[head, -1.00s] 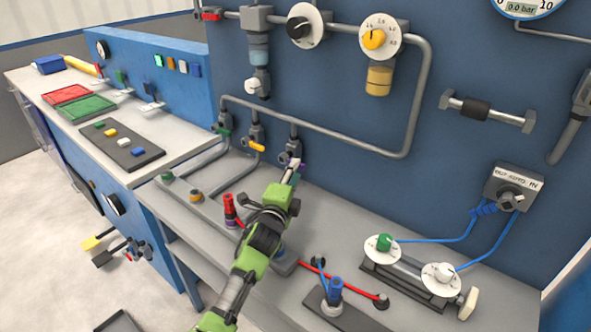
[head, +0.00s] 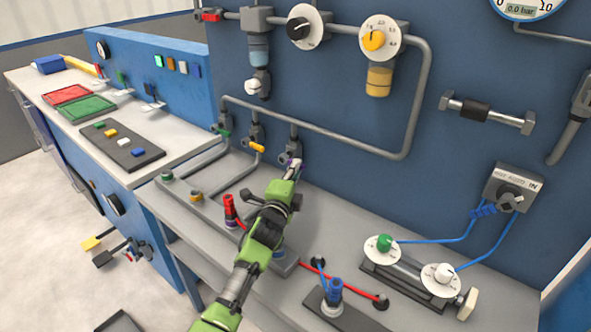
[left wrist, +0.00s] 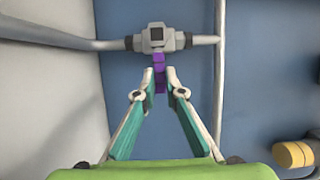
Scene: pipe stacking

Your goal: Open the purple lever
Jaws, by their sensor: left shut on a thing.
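The purple lever (left wrist: 159,75) hangs from a grey valve (left wrist: 157,39) on a pipe in the left wrist view. My left gripper (left wrist: 155,82) has its two fingertips closed around the lever, one on each side. In the head view the left gripper (head: 293,168) reaches the third valve (head: 290,153) from the left on the blue panel, and it hides most of the purple lever there. The right gripper is not in view.
Valves with a green lever (head: 223,132) and a yellow lever (head: 256,147) stand left of my gripper. A grey pipe (head: 340,136) runs above them. A red fitting (head: 230,206) stands on the bench beside my arm.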

